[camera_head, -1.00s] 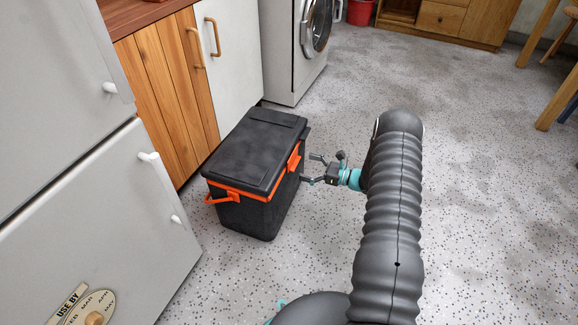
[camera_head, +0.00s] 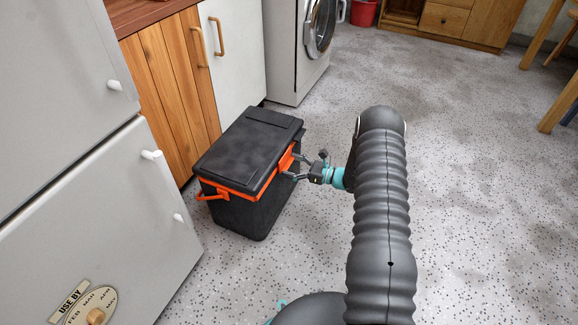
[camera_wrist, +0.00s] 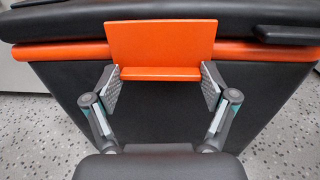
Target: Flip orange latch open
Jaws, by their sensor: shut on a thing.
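A black cool box (camera_head: 243,157) with a closed black lid and an orange band stands on the floor. Its orange latch (camera_wrist: 160,46) is on the side facing my arm; in the wrist view it is a flat plate over the band with a lip at its lower edge. The latch also shows in the head view (camera_head: 286,157). My gripper (camera_wrist: 160,86) has one finger at each end of the lip and is shut on the latch. In the head view my gripper (camera_head: 293,167) reaches the box from the right.
An orange handle (camera_head: 212,194) sticks out at the box's near end. A grey fridge (camera_head: 120,210) and wooden cabinets (camera_head: 170,80) stand left of the box. A washing machine (camera_head: 298,50) is behind it. The speckled floor (camera_head: 470,170) to the right is clear.

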